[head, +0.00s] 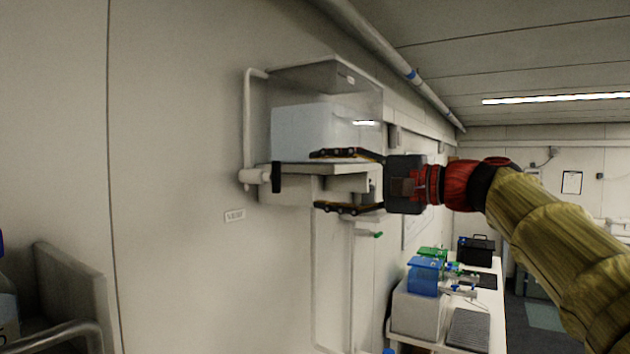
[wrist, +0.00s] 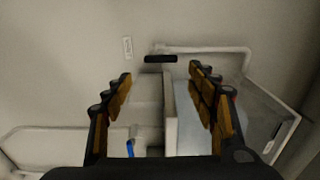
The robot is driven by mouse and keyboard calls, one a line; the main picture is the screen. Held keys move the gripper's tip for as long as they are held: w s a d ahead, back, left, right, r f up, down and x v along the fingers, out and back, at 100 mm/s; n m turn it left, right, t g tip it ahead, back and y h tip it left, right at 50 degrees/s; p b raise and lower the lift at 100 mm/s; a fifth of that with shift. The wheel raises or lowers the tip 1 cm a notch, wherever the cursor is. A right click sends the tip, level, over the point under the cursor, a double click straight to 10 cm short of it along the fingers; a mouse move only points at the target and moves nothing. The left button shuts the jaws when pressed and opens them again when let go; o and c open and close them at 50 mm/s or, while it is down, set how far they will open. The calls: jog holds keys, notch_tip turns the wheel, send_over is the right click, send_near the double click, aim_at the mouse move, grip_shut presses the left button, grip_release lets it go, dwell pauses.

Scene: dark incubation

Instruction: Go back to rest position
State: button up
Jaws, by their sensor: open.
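My gripper (head: 318,181) reaches in from the right with its two fingers spread, one above the other. It is open and holds nothing. In the wrist view the gripper (wrist: 160,76) frames the pale edge of a wall-mounted unit (wrist: 170,118) between its fingers. In the head view this unit (head: 290,190) has a clear-fronted box (head: 318,75) on top, with a white block inside. A black handle (head: 277,177) on a white pipe fitting is just beyond the fingertips; it also shows in the wrist view (wrist: 160,58). I cannot tell whether the fingers touch the unit.
A white bench (head: 495,310) at lower right holds a blue rack (head: 424,277), a black case (head: 476,250) and other items. A grey cart or chair edge (head: 72,290) is at lower left. The wall left of the unit is bare.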

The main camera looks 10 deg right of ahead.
dwell(0.3)
jog(key=s+d+f+g+h, duration=0.1)
jog(key=d+f+h, duration=0.25)
jog(key=f, duration=0.95)
jog(key=s+d+f+g+h, duration=0.15)
jog(key=f+h, duration=0.25)
jog(key=f, duration=0.9)
jog(key=s+d+f+n+g+h+b, duration=0.1)
jog(key=s+d+f+n+h+b, duration=0.1)
jog(key=s+f, duration=1.1)
jog(key=s+d+f+n+g+h+b, duration=0.2)
jog(key=s+f+n+h+b, duration=0.1)
jog(key=s+f, duration=1.1)
notch_tip(320, 180, down, 2)
jog(key=shift+s+d+f+n+h, duration=0.15)
jog(key=shift+f+n+h, duration=0.1)
jog(key=shift+n+h, duration=0.8)
jog(key=shift+o, duration=0.5)
